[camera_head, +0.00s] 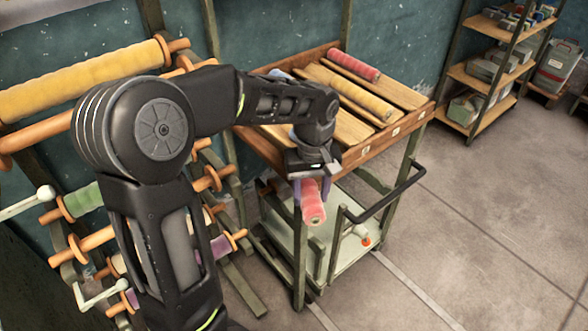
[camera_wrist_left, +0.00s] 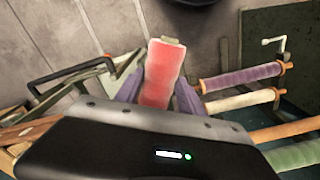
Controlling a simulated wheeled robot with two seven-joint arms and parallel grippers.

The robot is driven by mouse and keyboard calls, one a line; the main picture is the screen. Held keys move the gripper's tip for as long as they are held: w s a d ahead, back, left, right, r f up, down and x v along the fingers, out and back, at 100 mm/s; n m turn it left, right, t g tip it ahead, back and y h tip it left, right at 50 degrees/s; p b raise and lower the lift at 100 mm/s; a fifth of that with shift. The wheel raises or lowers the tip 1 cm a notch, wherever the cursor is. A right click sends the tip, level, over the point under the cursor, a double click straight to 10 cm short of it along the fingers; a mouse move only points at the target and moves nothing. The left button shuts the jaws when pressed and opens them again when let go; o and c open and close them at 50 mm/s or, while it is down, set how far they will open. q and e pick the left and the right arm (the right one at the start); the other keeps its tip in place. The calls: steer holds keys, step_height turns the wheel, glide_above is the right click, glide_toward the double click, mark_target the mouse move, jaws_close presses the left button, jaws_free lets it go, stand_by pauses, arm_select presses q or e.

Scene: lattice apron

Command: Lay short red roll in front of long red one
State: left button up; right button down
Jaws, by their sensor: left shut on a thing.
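A short red roll (camera_head: 313,203) hangs in my left gripper (camera_head: 312,184), in front of the cart's near edge and below its top in the head view. The left wrist view also shows this red roll (camera_wrist_left: 162,75) between the two purple fingers of the left gripper (camera_wrist_left: 160,88), which are shut on it. Another red roll (camera_head: 354,65) lies at the far end of the slatted cart top (camera_head: 350,128). My arm hides part of the cart top's left side. My right gripper is in neither view.
A yellow roll (camera_head: 362,95) lies on the cart top, with bare slats beside it. A black cart handle (camera_head: 390,195) sticks out at the right. A wall rack with a large yellow roll (camera_head: 85,80) stands at the left. A shelf (camera_head: 485,85) stands at the back right.

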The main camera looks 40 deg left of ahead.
arm_select(q)
steer(key=w+d+f+m, duration=0.2)
steer(key=d+f+m, duration=0.2)
steer(key=f, duration=0.4)
steer(key=w+d+f+m, duration=0.2)
steer(key=d+f+m, duration=0.3)
steer(key=f, duration=0.4)
steer(key=shift+d+f, duration=0.2)
steer(key=shift+d, duration=0.05)
steer(key=shift+w, duration=0.1)
